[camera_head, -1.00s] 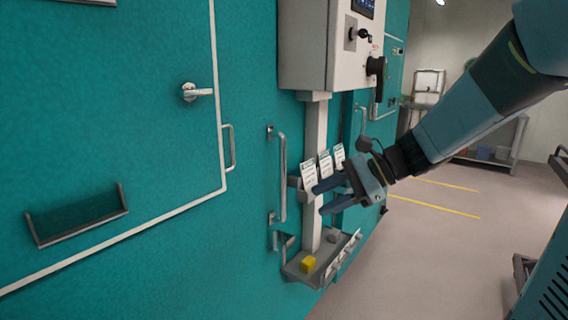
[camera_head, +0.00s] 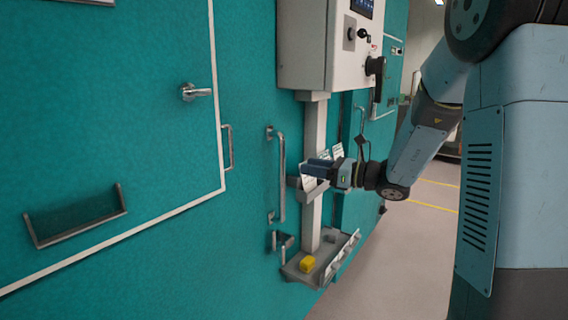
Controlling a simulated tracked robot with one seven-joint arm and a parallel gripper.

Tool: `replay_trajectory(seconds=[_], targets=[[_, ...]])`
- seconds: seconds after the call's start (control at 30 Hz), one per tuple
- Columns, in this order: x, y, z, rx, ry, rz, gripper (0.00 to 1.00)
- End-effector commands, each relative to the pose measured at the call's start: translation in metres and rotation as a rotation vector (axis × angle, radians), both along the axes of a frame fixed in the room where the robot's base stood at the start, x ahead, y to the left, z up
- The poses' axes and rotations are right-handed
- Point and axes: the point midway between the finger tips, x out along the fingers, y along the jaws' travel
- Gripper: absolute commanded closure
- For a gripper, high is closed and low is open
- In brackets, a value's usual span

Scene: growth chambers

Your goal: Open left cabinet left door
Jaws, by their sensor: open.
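A teal cabinet door (camera_head: 105,110) with a white outline fills the left of the view and looks shut. It carries a silver lever handle (camera_head: 195,92) near its right edge. A vertical bar handle (camera_head: 229,148) sits just right of the white outline. A longer vertical bar handle (camera_head: 279,172) stands farther right on the teal wall. My gripper (camera_head: 312,170) is open and points left, in front of the grey post and the tags, to the right of the longer bar. I cannot tell how far it is from the post. It appears to hold nothing.
A grey control box (camera_head: 312,50) hangs above my gripper on a post (camera_head: 314,130). White tags (camera_head: 338,150) are partly hidden behind my gripper.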

Motion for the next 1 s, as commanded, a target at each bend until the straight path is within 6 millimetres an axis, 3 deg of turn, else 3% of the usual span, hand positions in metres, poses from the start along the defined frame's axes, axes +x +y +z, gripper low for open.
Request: replay_trajectory(seconds=[0.3, 0.5, 0.7, 1.0], targets=[[0.024, 0.052, 0.0, 0.0, 0.001, 0.004, 0.56], [0.037, 0.075, 0.0, -0.001, 0.0, 0.002, 0.56], [0.043, 0.086, 0.0, 0.0, -0.001, 0.001, 0.56], [0.043, 0.087, 0.0, -0.001, 0.0, 0.0, 0.56]])
